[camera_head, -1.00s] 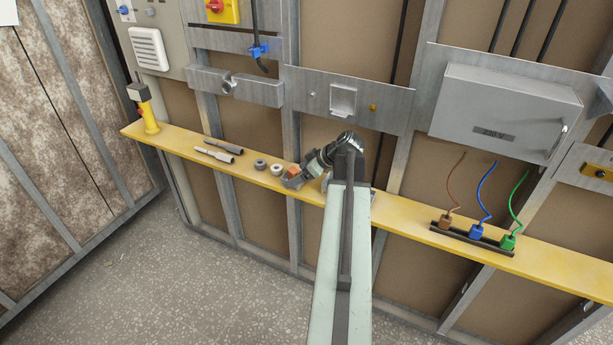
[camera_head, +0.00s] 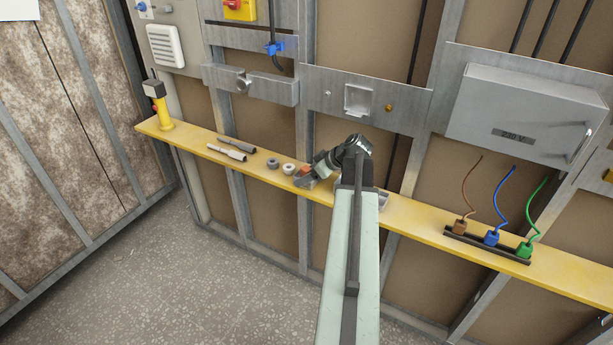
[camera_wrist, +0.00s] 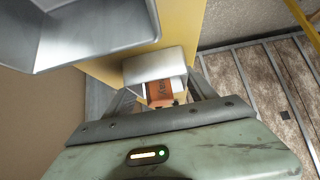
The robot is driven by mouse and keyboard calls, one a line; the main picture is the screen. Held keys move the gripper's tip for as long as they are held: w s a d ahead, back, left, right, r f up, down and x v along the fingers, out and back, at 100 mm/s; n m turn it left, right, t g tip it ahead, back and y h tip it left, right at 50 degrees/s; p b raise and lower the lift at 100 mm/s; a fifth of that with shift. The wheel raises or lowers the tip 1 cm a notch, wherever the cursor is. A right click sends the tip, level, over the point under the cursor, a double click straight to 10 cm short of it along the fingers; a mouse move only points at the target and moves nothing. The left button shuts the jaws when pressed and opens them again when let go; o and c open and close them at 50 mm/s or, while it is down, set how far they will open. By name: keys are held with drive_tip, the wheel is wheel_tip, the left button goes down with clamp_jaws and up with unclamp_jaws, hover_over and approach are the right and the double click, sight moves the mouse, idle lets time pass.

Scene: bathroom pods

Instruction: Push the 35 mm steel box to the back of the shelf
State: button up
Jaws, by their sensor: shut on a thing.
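A small grey steel box, probably the 35 mm one (camera_wrist: 155,64), lies between my fingertips in the wrist view, over the yellow shelf (camera_head: 420,223). It seems to show as a grey shape at the tip of my gripper (camera_head: 305,181) in the head view. My gripper (camera_wrist: 158,92) is shut on it, a finger at each side. An orange-brown block with dark lettering (camera_wrist: 160,90) shows between the fingers, at or inside the box; I cannot tell which. My wrist hides part of the shelf here.
A larger open grey metal piece (camera_wrist: 82,32) is close at upper left in the wrist view. Two grey rings (camera_head: 289,169) and two rods (camera_head: 228,152) lie left of my gripper. A yellow tool (camera_head: 160,108) stands at the left end. Coloured wire connectors (camera_head: 492,239) are at right.

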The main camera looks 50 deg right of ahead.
drive_tip(key=d, duration=0.2)
drive_tip(key=w+d, duration=0.1)
drive_tip(key=d, duration=0.1)
drive_tip(key=shift+w+d, duration=0.1)
drive_tip(key=shift+d, duration=0.65)
drive_tip(key=o, duration=1.5)
drive_tip(key=shift+a, duration=0.1)
